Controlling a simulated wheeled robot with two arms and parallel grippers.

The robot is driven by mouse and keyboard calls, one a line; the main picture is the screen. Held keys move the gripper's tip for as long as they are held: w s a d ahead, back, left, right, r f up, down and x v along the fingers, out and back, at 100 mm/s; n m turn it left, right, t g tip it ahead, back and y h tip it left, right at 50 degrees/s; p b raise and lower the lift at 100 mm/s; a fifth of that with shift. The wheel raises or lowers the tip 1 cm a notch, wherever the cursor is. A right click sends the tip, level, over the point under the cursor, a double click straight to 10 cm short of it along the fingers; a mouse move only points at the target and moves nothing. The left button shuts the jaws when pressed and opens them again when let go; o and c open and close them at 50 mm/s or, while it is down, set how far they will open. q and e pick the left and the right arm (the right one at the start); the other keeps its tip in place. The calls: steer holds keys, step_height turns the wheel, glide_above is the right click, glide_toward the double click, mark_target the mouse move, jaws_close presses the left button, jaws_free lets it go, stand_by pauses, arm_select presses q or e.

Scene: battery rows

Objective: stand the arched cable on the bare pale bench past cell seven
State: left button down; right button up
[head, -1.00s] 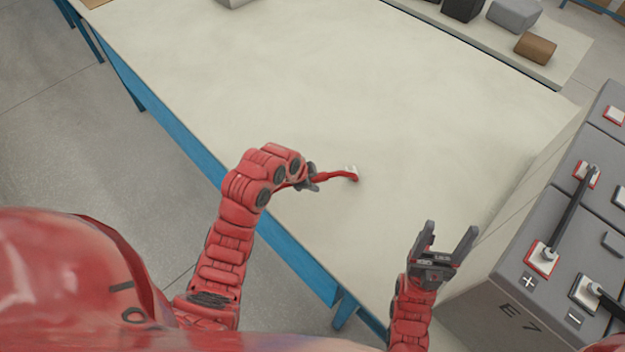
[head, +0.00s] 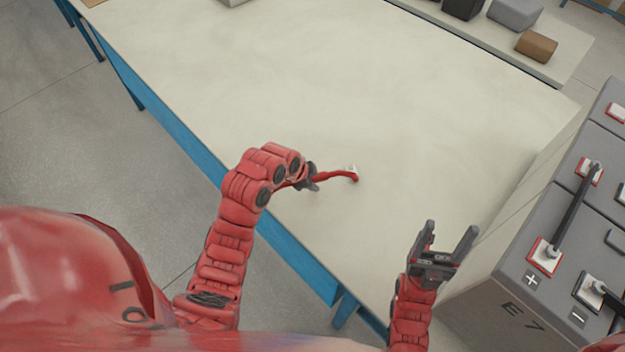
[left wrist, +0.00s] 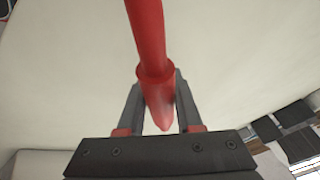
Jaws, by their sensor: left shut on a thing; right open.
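My left gripper (head: 311,177) is shut on the cable above the pale bench (head: 400,110). In the left wrist view the red cable (left wrist: 150,45) runs up from between the two fingers (left wrist: 158,112). Its far end is out of that view. I cannot tell whether the cable touches the bench. My right gripper (head: 448,245) is open and empty, left of the grey battery cell (head: 510,285) marked E 7.
The cell row at the right carries black bars (head: 572,215) and terminals. A raised shelf (head: 480,40) at the back right holds dark, grey and brown blocks. A blue frame (head: 185,135) edges the bench at left. The bench middle is clear.

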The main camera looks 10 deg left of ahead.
arm_select(q)
steer(key=shift+f, duration=0.1)
jaws_free()
stand_by(0.5)
stand_by(0.3)
steer(key=p+v, duration=0.5)
steer(key=v, duration=0.6)
stand_by(1.1)
stand_by(0.6)
